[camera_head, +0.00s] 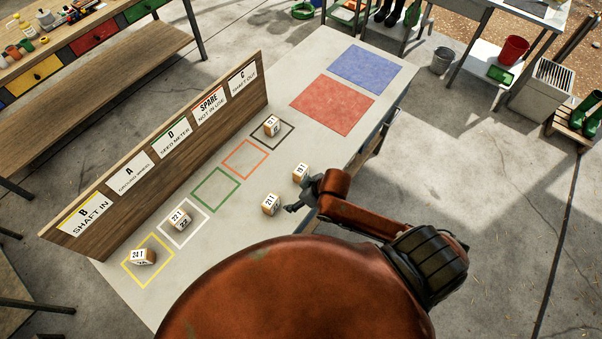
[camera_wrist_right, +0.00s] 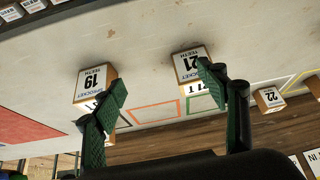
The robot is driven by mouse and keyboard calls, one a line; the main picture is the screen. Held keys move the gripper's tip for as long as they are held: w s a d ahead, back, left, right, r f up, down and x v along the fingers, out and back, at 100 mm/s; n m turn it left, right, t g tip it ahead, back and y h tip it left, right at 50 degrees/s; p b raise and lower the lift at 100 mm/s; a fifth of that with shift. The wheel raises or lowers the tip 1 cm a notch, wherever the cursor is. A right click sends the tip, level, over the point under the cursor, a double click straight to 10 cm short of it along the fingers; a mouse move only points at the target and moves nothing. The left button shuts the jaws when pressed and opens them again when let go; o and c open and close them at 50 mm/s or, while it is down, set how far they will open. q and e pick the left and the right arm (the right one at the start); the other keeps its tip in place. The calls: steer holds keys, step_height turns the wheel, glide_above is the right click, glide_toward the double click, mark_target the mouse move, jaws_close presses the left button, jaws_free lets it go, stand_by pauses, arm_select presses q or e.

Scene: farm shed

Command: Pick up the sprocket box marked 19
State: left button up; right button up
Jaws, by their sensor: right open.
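The sprocket box marked 19 (camera_head: 300,173) stands on the table near its right edge, beside my right gripper (camera_head: 298,196). In the right wrist view the same box (camera_wrist_right: 95,86) reads "SPROCKET 19 TEETH" upside down, partly covered by the left finger. The box marked 21 (camera_head: 270,205) stands on the gripper's other side; in the wrist view it (camera_wrist_right: 188,66) is behind the right finger. My right gripper (camera_wrist_right: 160,80) is open, with bare table between its fingers and no box held. Whether a finger touches either box is unclear. My left gripper is not in view.
The box marked 22 (camera_head: 181,222) is at the white square and the box marked 24 (camera_head: 144,257) at the yellow one. Another box (camera_head: 272,126) is at the black square. A labelled board (camera_head: 160,160) runs behind. Red (camera_head: 333,104) and blue (camera_head: 366,67) mats look empty.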

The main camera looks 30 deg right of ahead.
steer(key=w+d+n, duration=0.1)
steer(key=w+d, duration=0.1)
steer(key=w, duration=0.3)
steer(key=r+m+g, duration=0.1)
steer(key=r, duration=0.1)
glide_above(303, 169)
steer(key=s, duration=0.3)
steer(key=shift+a+f+h, duration=0.1)
steer(key=shift+a+h, duration=0.05)
steer(key=shift+h, duration=0.25)
steer(key=shift+w+d, duration=0.25)
steer(key=x, duration=0.7)
steer(key=shift+w+d+f, duration=0.25)
steer(key=shift+w+f, duration=0.05)
steer(key=shift+f, duration=0.05)
steer(key=c, duration=1.3)
